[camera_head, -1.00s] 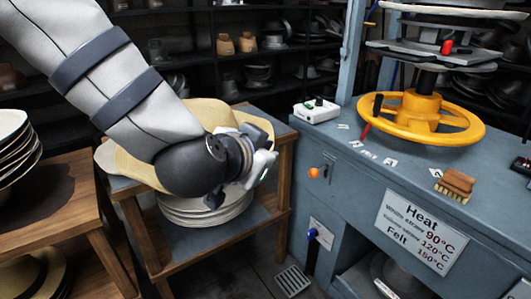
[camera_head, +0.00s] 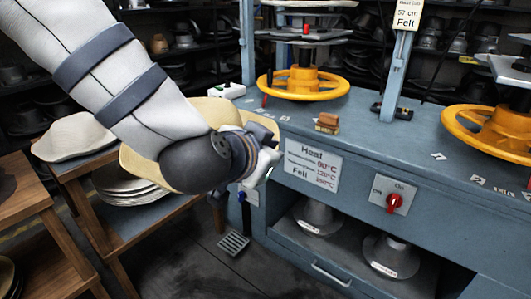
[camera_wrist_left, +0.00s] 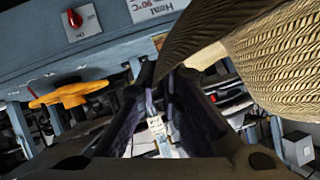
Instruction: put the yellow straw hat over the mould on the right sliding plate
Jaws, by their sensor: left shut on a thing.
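The yellow straw hat (camera_head: 225,110) is held in the air by my left gripper (camera_head: 268,160), in front of the blue press bench. My forearm and wrist hide much of the hat in the head view. In the left wrist view the woven crown (camera_wrist_left: 280,55) is at upper right, and its brim (camera_wrist_left: 205,35) runs down to the fingers (camera_wrist_left: 160,105), which are shut on it. Two grey rounded moulds (camera_head: 318,216) (camera_head: 390,255) with white labels stand in the bench's lower opening. My right gripper is not in view.
Yellow handwheels (camera_head: 303,82) (camera_head: 495,130), a brush (camera_head: 327,123) and a red switch (camera_head: 394,203) are on the bench. Open floor shows around the drain grate (camera_head: 233,244).

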